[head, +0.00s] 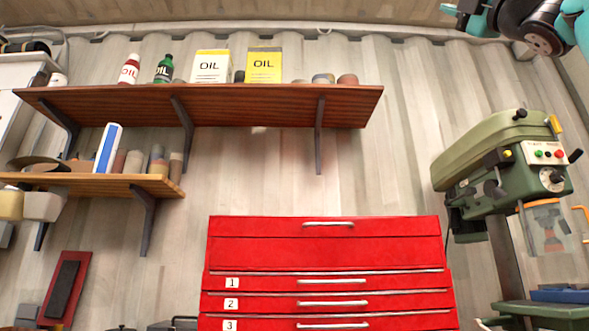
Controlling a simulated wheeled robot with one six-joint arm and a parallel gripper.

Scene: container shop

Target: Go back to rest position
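Part of my arm, black and teal, shows at the top right corner of the head view, high in front of the corrugated wall. A small dark end with teal tips (466,16) points left there and seems to be my gripper. It is cut by the top edge, so I cannot tell whether its fingers are open or shut. I see no object held in the part that shows.
A red tool chest (325,254) with numbered drawers stands at bottom centre. A green drill press (505,165) stands at the right. A long upper shelf (260,112) holds oil containers; a shorter shelf (150,183) sits below left. The wall between shelves and drill press is bare.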

